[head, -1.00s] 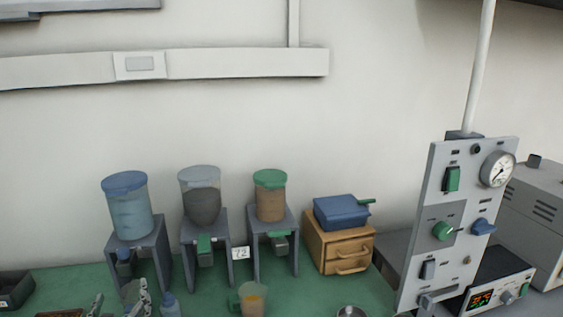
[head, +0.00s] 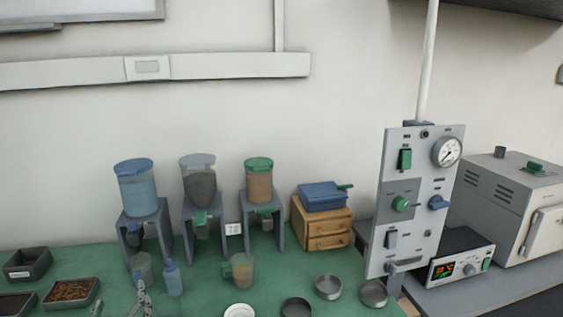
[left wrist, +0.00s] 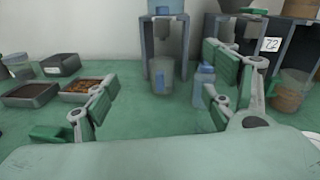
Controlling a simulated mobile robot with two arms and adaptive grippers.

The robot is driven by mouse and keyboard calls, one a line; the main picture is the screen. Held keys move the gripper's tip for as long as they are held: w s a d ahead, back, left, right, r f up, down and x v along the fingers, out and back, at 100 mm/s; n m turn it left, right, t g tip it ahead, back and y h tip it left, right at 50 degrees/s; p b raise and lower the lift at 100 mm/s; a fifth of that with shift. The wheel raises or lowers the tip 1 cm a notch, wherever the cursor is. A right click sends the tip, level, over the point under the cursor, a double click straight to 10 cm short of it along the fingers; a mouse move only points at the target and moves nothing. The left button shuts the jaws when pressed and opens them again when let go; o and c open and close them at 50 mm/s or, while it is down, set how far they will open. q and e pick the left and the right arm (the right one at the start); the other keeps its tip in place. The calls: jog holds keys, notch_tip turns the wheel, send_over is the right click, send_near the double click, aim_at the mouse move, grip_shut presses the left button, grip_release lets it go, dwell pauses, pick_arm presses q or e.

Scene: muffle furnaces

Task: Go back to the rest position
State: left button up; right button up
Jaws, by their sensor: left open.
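My left gripper (head: 139,300) shows at the bottom edge of the head view, over the green table. In the left wrist view its two fingers (left wrist: 160,95) stand wide apart with nothing between them. A clear beaker (left wrist: 161,76) stands beyond the gap under a dispenser stand, and a blue bottle (left wrist: 204,86) stands behind the right finger. The bottle also shows in the head view (head: 173,279), just right of the gripper. My right gripper is not in any view.
Three dispensers with blue (head: 137,184), grey (head: 199,178) and green (head: 259,178) lids stand along the wall. A mug (head: 241,268), metal dishes (head: 328,287) and trays (head: 72,291) are on the table. A control panel (head: 417,200) and a furnace (head: 505,205) stand at the right.

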pick_arm(q)
jog(key=s+d+f+n+g+h, duration=0.1)
jog(key=s+d+f+n+g, duration=0.4)
jog(key=s+n, duration=0.45)
jog(key=s+d+f+n+g, duration=0.3)
jog(key=s+f+n, duration=0.45)
jog(key=n, duration=0.25)
jog(key=s+d+n+g+h, duration=0.3)
jog(key=s+d+n, duration=0.2)
jog(key=s, duration=0.3)
jog(key=s+d+n+g+h, duration=0.2)
jog(key=s+d+n, duration=0.3)
jog(key=s, duration=0.4)
notch_tip(320, 180, down, 32)
jog(key=s+d+g+b, duration=0.1)
jog(key=s+g+b, duration=0.1)
jog(key=b, duration=0.3)
jog(key=s+a+f+b, duration=0.2)
jog(key=s+f+b, duration=0.2)
jog(key=s+f, duration=1.3)
notch_tip(320, 180, down, 3)
jog(key=shift+a+f+m+g, duration=0.15)
jog(key=shift+a+m+g, duration=0.25)
jog(key=shift+m, duration=0.05)
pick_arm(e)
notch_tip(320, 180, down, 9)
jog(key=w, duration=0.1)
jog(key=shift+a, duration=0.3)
